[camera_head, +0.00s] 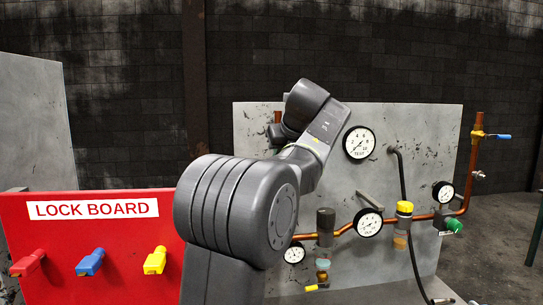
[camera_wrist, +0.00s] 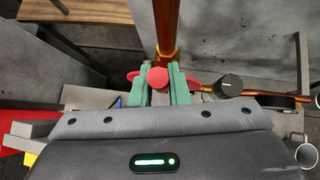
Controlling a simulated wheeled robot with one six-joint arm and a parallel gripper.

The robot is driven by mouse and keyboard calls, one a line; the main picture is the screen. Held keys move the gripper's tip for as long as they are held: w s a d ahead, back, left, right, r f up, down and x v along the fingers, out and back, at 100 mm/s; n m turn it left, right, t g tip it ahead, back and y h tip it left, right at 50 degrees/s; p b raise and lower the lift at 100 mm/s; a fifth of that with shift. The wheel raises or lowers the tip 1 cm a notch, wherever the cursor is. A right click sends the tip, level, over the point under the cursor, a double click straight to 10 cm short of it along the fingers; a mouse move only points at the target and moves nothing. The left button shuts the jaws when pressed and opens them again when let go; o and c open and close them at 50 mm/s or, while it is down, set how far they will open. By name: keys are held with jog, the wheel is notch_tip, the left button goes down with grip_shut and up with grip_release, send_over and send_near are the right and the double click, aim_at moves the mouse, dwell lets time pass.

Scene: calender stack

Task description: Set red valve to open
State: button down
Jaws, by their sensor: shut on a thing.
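The red valve (camera_wrist: 157,77) shows in the wrist view, with a round red knob in the middle and red handle ends sticking out to the left and right. It sits in front of a vertical copper pipe (camera_wrist: 167,22), and its handle lies across that pipe. My gripper (camera_wrist: 160,82) has its two green fingers shut on the red valve, one on each side of the knob. In the head view my arm hides both the red valve and my gripper.
The grey panel (camera_head: 421,126) carries a test gauge (camera_head: 359,143), a yellow-capped fitting (camera_head: 404,208), a green knob (camera_head: 454,226) and a blue-handled valve (camera_head: 503,136). The red lock board (camera_head: 116,224) stands at the left. A dark round knob (camera_wrist: 229,87) lies right of my fingers.

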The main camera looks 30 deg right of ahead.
jog(key=shift+f, duration=0.1)
dwell(0.4)
jog(key=c, duration=1.4)
grip_release()
jog(key=shift+w+a, duration=0.1)
jog(key=v, duration=1.4)
jog(key=shift+w+a, duration=0.1)
jog(key=shift+a, duration=0.05)
jog(key=x, duration=1.3)
jog(key=shift+w+f, duration=0.25)
jog(key=shift+f, duration=0.05)
